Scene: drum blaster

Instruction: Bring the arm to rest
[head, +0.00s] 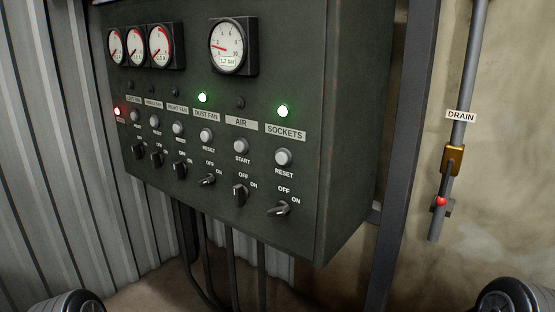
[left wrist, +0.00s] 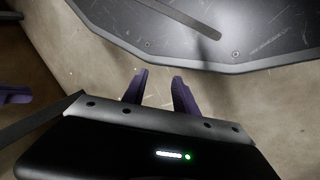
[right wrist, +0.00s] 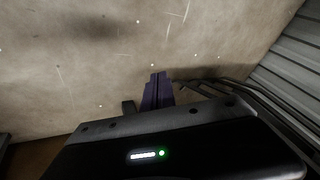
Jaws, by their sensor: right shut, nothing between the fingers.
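My left gripper (left wrist: 158,90) shows in the left wrist view with its two purple fingers apart and nothing between them. It is over bare floor beside a dark plate-like surface. My right gripper (right wrist: 158,88) shows in the right wrist view with its purple fingers together and nothing held. It is clear of the panel. In the head view neither gripper shows; only rounded dark parts of my arms stand at the bottom left and bottom right corners.
A dark green control cabinet (head: 350,120) with gauges, lamps and switches hangs ahead. Green lamps glow above DUST FAN and SOCKETS; a red lamp (head: 117,111) glows at left. A drain pipe (head: 467,80) with a brass valve (head: 453,158) runs down the right wall. Cables hang below the cabinet.

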